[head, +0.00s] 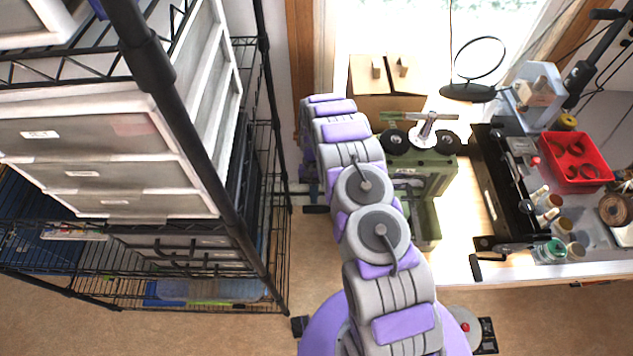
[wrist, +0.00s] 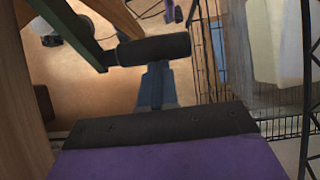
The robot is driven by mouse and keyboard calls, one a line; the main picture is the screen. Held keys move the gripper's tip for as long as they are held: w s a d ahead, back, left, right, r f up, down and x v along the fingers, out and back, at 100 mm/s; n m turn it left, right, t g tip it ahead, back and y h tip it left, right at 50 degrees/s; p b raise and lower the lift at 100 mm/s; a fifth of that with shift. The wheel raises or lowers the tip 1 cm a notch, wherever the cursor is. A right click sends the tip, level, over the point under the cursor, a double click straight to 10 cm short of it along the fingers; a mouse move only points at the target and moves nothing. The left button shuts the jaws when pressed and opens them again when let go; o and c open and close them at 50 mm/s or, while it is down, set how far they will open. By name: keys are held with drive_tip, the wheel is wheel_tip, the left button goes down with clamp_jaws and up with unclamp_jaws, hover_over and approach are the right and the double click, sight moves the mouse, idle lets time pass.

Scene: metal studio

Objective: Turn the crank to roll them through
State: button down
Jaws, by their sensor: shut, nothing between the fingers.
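The green rolling mill (head: 430,180) stands at the left end of the workbench, with black knobs and a pale T-shaped lever on top. Its crank shows in the wrist view as a dark green bar (wrist: 72,28) ending in a black cylindrical handle (wrist: 153,49). A short black grip, likely that handle (head: 316,209), shows left of my arm in the head view. My gripper (wrist: 157,80) is shut and empty, its blue-grey fingers pointing at the handle; their tips meet its lower edge in the picture. I cannot tell whether they touch.
A black wire rack (head: 270,180) with white drawers stands close on the left. The bench (head: 545,272) on the right holds a red tray (head: 577,158), small bottles and tools. A cardboard box (head: 385,80) sits behind the mill.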

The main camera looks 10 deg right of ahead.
sight(316, 207)
drive_tip(key=shift+g, duration=0.5)
drive_tip(key=s+f, duration=0.2)
drive_tip(key=s, duration=0.1)
drive_tip(key=shift+f, duration=0.35)
drive_tip(key=s+a+f+g+p, duration=0.1)
drive_tip(key=s+f, duration=0.4)
drive_tip(key=s, duration=0.6)
drive_tip(key=shift+s+a+g+p, duration=0.15)
drive_tip(key=shift+a+g+p, duration=0.15)
drive_tip(key=shift+a, duration=0.5)
drive_tip(key=shift+f, duration=0.1)
